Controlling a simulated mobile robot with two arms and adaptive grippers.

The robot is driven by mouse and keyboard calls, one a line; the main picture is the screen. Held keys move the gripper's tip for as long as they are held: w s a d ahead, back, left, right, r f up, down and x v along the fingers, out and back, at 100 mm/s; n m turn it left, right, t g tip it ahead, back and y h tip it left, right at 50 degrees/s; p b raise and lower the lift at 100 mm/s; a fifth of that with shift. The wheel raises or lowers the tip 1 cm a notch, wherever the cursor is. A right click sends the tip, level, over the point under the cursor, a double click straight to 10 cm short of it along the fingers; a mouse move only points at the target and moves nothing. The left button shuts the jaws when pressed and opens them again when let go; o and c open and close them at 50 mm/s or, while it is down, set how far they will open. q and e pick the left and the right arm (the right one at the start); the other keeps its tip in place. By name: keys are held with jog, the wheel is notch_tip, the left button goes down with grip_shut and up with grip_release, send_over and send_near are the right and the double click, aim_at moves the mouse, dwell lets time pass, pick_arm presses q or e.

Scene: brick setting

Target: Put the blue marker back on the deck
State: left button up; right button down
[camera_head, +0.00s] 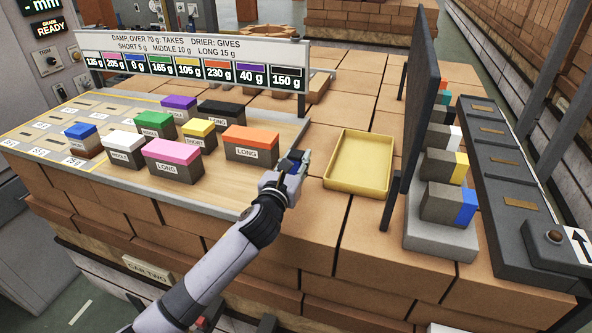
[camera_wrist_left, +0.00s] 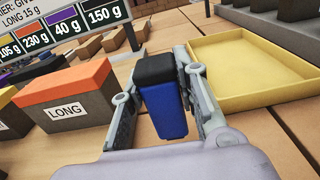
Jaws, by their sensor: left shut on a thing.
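My left gripper (camera_head: 293,168) is shut on the blue marker (camera_wrist_left: 170,112), which has a black end (camera_wrist_left: 157,68). The marker shows between the two fingers in the wrist view and only as a small blue patch in the head view. The gripper is over the right end of the light board, between the orange-topped LONG block (camera_head: 250,145) and the yellow tray (camera_head: 358,165). The brick deck (camera_head: 310,225) runs under and around the board. I cannot tell whether the marker touches a surface. My right gripper is not in view.
Several colour-topped blocks, such as the pink one (camera_head: 173,163), stand on the light board (camera_head: 205,195). A sign with weights (camera_head: 190,65) stands behind. A dark upright panel (camera_head: 412,110) and a row of blocks are at right. Bare brick lies in front of the tray.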

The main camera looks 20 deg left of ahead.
aim_at(296, 171)
pick_arm(q)
notch_tip(296, 171, down, 3)
jog(key=shift+f, duration=0.1)
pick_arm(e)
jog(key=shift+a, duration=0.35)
pick_arm(q)
jog(key=o, duration=0.5)
jog(key=shift+c, duration=0.2)
jog(key=o, duration=0.5)
jog(key=shift+c, duration=0.2)
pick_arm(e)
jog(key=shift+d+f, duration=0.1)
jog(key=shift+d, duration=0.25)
